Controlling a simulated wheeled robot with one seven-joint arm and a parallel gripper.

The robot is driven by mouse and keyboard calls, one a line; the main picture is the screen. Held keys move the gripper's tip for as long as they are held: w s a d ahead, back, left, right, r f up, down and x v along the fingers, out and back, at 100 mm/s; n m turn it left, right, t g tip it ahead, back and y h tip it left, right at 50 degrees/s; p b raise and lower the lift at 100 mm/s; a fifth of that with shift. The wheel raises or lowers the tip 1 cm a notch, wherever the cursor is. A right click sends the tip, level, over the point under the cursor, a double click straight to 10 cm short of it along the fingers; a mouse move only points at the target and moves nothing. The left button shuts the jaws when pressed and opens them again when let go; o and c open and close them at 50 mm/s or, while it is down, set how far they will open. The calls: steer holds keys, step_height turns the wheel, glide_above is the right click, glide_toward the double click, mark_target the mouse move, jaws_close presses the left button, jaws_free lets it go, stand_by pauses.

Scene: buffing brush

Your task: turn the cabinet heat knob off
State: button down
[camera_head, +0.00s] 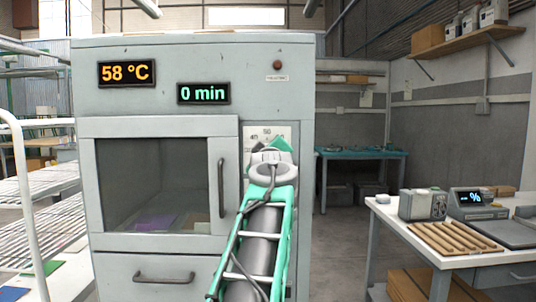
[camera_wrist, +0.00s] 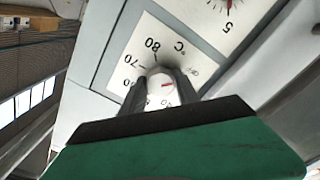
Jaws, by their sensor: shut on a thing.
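The grey heat cabinet (camera_head: 190,55) stands in front of me, its display (camera_head: 126,73) reading 58 °C. My gripper (camera_head: 268,148) is at the control panel right of the cabinet door, and my arm hides the heat knob in the head view. The fingers cover part of the scale, so I cannot tell the exact setting.
A second display (camera_head: 204,93) reads 0 min. The door handle (camera_head: 221,188) stands out just left of my arm. Another dial plate (camera_wrist: 225,25) with a 5 lies beside the heat scale. A table (camera_head: 440,258) with instruments and wooden sticks stands at right; floor between is clear.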

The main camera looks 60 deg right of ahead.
steer(key=c, duration=0.9)
jaws_free()
steer(key=v, duration=0.7)
steer(key=shift+s+a, duration=0.15)
steer(key=shift+a, duration=0.25)
